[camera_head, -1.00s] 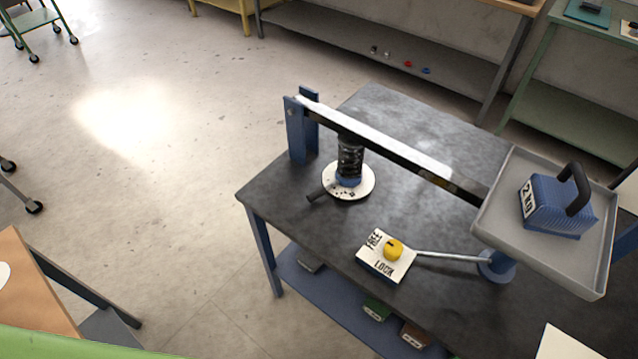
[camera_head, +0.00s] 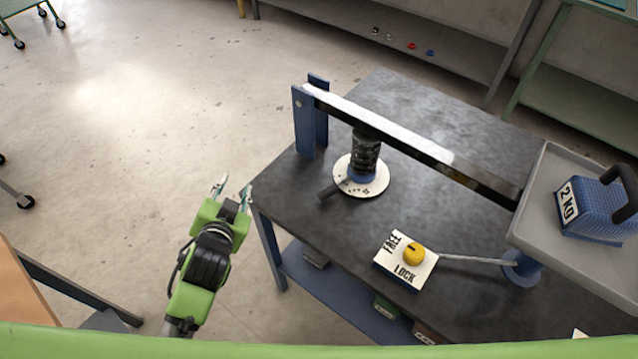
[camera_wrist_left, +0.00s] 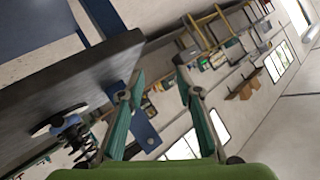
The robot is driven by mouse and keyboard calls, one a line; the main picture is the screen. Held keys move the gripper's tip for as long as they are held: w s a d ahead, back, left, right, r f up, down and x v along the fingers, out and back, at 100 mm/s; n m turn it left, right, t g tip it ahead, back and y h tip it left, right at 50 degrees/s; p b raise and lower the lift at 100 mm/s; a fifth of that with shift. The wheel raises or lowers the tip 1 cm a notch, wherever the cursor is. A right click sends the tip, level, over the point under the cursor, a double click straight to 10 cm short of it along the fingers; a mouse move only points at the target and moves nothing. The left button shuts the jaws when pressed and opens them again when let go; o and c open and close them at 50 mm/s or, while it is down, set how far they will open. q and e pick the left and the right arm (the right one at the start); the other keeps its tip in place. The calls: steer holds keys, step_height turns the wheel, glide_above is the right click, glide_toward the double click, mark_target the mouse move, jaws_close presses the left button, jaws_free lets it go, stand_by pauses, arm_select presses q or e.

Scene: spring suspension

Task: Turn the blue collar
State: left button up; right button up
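The blue collar (camera_head: 361,177) sits at the foot of the black spring (camera_head: 366,151), above a white marked disc (camera_head: 372,190). A dark handle (camera_head: 330,190) sticks out from the collar's area toward the front left. My left gripper (camera_head: 233,187) is open and empty, left of the table's near-left edge and apart from the collar. In the left wrist view its two fingers (camera_wrist_left: 153,88) are spread, and the spring with the disc (camera_wrist_left: 45,127) shows at the lower left. My right gripper is in neither view.
A lever beam (camera_head: 420,145) runs from a blue post (camera_head: 304,122) over the spring to a tray (camera_head: 540,215) with a 2 kg weight (camera_head: 598,208). A FREE/LOCK plate with a yellow knob (camera_head: 414,253) lies on the dark table (camera_head: 455,215).

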arm_select(q)
steer(key=w+d+r+m+t+h, duration=0.3)
steer(key=d+r+m+t+h, duration=0.25)
steer(key=r, duration=0.65)
steer(key=w+d+r+m+t+h, duration=0.2)
steer(key=w+d+r+m+h, duration=0.25)
steer(key=d+r+m, duration=0.55)
steer(key=s+d+r+m+g+h, duration=0.5)
steer(key=d+r+m+g+h, duration=0.2)
steer(key=m+h, duration=0.15)
steer(key=s+d+f+m+g+h, duration=0.2)
steer(key=s+d+m+g, duration=0.25)
steer(key=m+g, duration=0.4)
steer(key=m+g+y, duration=0.4)
steer(key=m+y, duration=0.4)
steer(key=y, duration=0.7)
glide_toward(326, 190)
steer(key=p+x, duration=0.1)
steer(key=x, duration=0.7)
steer(key=shift+d+f+p, duration=0.15)
steer(key=shift+f+p, duration=0.2)
